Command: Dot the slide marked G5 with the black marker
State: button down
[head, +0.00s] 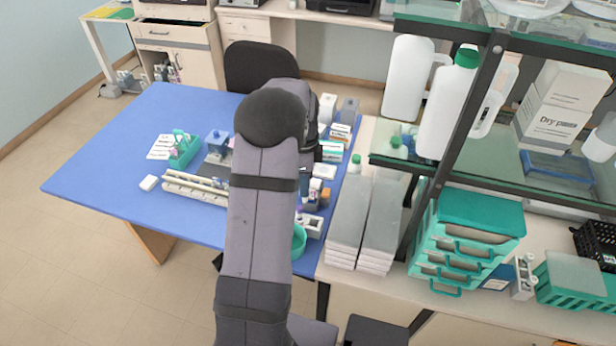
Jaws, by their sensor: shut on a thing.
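My arm fills the middle of the head view and reaches over the blue table (110,165). Its links hide my gripper, so neither the jaws nor anything in them shows. No black marker can be made out. A long cream rack (190,187) lies on the table left of my arm, its right end hidden behind the arm. A dark grey mat or tray (207,168) lies just behind the rack. No slide can be singled out at this size, and no G5 mark is readable.
A green holder (184,152), a white sheet (160,147) and a small white block (149,183) stand left. Small boxes (331,151) and a teal cup (299,241) crowd the right edge. Shelving with jugs (447,105) rises right. The table's left part is clear.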

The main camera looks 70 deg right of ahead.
jog(key=w+d+r+n, duration=0.1)
jog(key=d+r+n, duration=0.1)
jog(key=d+n, duration=0.5)
jog(key=shift+w+d+r+n, duration=0.15)
jog(key=shift+w+n, duration=0.1)
jog(key=shift+n, duration=0.25)
jog(key=shift+f, duration=0.2)
jog(key=shift+f+b, duration=1.85)
jog(key=shift+f, duration=0.1)
jog(key=shift+f, duration=0.45)
dwell(1.8)
jog(key=shift+r, duration=0.1)
jog(key=shift+r+p, duration=2.45)
jog(key=shift+r, duration=0.55)
